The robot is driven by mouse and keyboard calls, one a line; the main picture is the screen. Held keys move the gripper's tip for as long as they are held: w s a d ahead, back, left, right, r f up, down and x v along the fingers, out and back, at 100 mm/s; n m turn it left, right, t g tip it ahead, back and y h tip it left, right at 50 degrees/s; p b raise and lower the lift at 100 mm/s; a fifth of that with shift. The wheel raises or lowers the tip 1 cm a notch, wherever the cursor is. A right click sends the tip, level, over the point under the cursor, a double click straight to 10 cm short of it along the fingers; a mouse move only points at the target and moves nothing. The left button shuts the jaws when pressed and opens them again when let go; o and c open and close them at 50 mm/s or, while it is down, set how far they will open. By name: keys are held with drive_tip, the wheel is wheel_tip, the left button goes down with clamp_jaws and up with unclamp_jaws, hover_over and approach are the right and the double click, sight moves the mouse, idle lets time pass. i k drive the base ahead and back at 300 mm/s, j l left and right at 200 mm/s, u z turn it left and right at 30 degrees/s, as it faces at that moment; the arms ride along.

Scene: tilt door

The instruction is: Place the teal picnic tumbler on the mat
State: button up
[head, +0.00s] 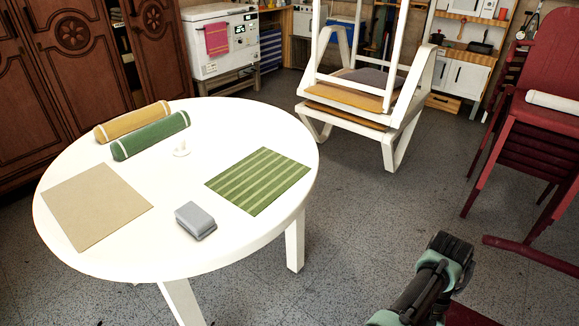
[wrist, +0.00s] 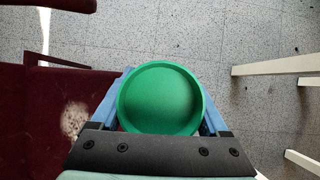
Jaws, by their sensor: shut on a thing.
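My gripper (wrist: 162,100) has its two blue fingers shut on a round green-teal tumbler (wrist: 160,97). In the wrist view I look down onto the tumbler's round face, with a finger on each side, and the floor shows beyond it. In the head view part of my arm shows at the lower right, off the table; the tumbler cannot be made out there. A green striped mat (head: 258,180) lies flat on the right side of the white round table (head: 150,235), with nothing on it.
Red stacked chairs (head: 530,130) stand at right, white stacked chairs (head: 362,95) behind. Floor between is clear.

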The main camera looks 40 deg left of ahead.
sight(112, 204)
drive_tip(key=u, duration=1.3)
